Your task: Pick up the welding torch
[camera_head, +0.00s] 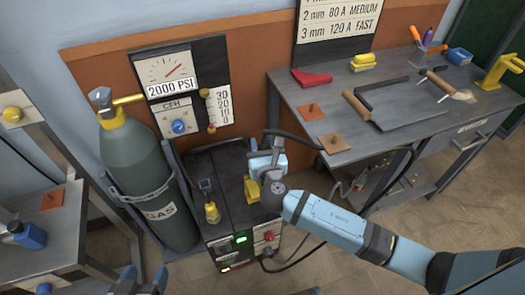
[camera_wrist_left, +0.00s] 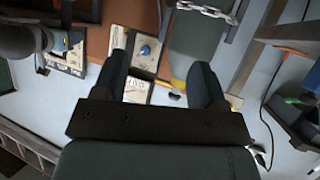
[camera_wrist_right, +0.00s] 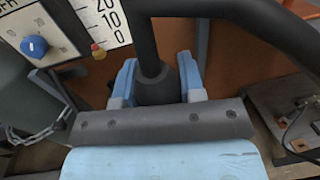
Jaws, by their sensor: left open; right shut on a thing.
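My right gripper (camera_head: 266,162) is above the dark welding machine (camera_head: 225,165) in the head view. In the right wrist view, its light-blue fingers (camera_wrist_right: 157,82) are shut on the black welding torch (camera_wrist_right: 153,50), with one finger on each side. A thick black part curves from it toward the upper right. In the head view the torch is mostly hidden by the gripper, and a black cable (camera_head: 300,138) runs off to the right. My left gripper (camera_head: 138,282) is at the bottom edge of the head view. In the left wrist view its fingers (camera_wrist_left: 161,80) are apart, with nothing between them.
A green gas cylinder (camera_head: 148,180) is chained left of the machine. A yellow bracket (camera_head: 252,189) and a yellow-bodied item (camera_head: 211,212) are on the machine's top. A metal workbench (camera_head: 440,115) with tools stands right. Another bench (camera_head: 60,225) is at left. Cables hang near the machine.

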